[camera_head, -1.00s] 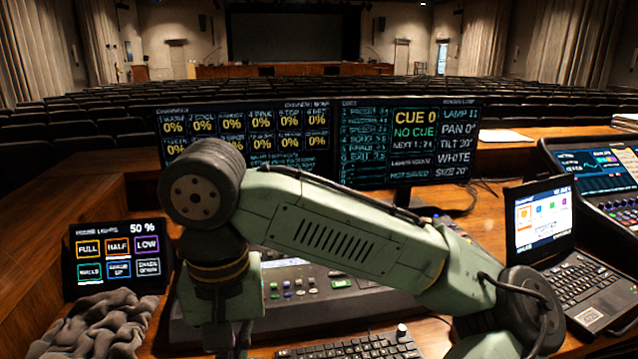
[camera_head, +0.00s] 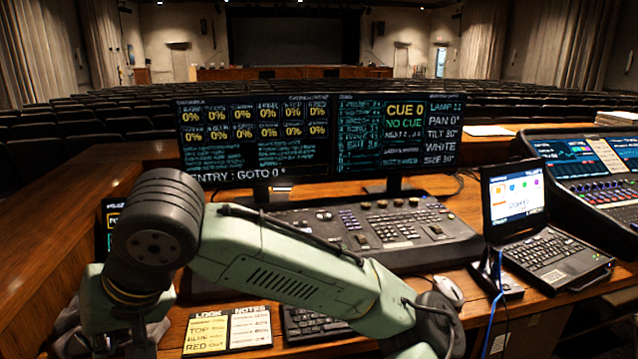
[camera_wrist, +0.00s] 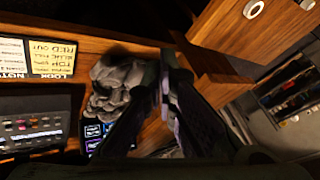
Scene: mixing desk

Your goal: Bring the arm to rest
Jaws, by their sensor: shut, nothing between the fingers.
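My arm (camera_head: 285,280) crosses the lower left of the head view, its elbow bent at the left and its forearm running down out of the picture. My gripper (camera_wrist: 164,88) shows in the wrist view with its dark fingers together and nothing between them. It is out of sight in the head view. Behind the fingers in the wrist view lie a crumpled grey cloth (camera_wrist: 115,85) and part of a dark touch panel (camera_wrist: 93,130). I cannot tell the distance from the fingers to them.
The lighting console (camera_head: 365,235) stands mid-desk below two monitors (camera_head: 253,140). A laptop (camera_head: 545,250), a mouse (camera_head: 448,290) and a mixing desk (camera_head: 600,185) are at the right. Note cards (camera_head: 228,330) and a keyboard (camera_head: 310,325) lie near my arm. A blue cable (camera_head: 497,290) hangs at the desk front.

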